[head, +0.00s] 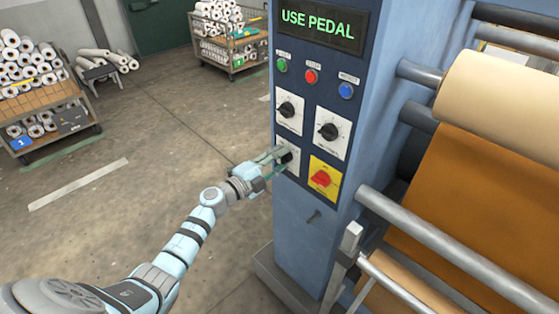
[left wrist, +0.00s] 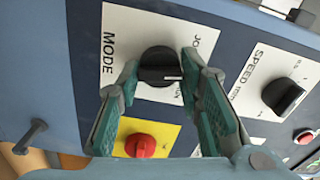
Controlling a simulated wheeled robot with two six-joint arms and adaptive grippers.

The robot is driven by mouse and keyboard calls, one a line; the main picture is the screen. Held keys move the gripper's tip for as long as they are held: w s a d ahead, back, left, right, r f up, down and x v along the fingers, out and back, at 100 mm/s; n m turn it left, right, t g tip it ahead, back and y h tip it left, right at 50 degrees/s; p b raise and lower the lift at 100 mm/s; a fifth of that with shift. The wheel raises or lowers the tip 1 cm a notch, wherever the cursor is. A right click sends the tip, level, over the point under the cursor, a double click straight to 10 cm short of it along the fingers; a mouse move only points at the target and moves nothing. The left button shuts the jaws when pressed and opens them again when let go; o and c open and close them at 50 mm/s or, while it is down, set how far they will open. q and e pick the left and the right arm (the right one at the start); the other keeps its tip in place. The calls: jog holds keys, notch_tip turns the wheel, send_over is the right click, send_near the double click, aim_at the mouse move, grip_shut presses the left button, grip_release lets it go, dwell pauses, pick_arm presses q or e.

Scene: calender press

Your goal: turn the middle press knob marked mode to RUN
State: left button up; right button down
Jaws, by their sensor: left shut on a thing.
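The mode knob (left wrist: 158,62) is black and sits on a white plate marked MODE in the left wrist view. Its short white pointer line points right in that picture, between a label starting "JO" and a partly hidden label near the right finger. My left gripper (left wrist: 162,66) has one finger on each side of the knob and is shut on it. In the head view my left gripper (head: 280,158) reaches the lowest white plate on the blue press column and partly covers the knob (head: 287,157). My right gripper is not in view.
A red knob on a yellow plate (head: 325,188) sits close beside the mode plate. Two black dials (head: 287,109) (head: 329,131) and three buttons (head: 311,76) are above, under a display reading USE PEDAL (head: 318,24). Rollers (head: 440,245) stand right; open floor lies left.

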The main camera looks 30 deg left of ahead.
pick_arm(q)
jog(key=m+b, duration=0.2)
jog(key=m, duration=0.9)
jog(key=shift+f, duration=0.2)
jog(key=shift+m, duration=0.4)
jog(key=o, duration=1.2)
jog(key=shift+s, duration=0.1)
jog(key=shift+r, duration=0.1)
jog(key=v, duration=1.2)
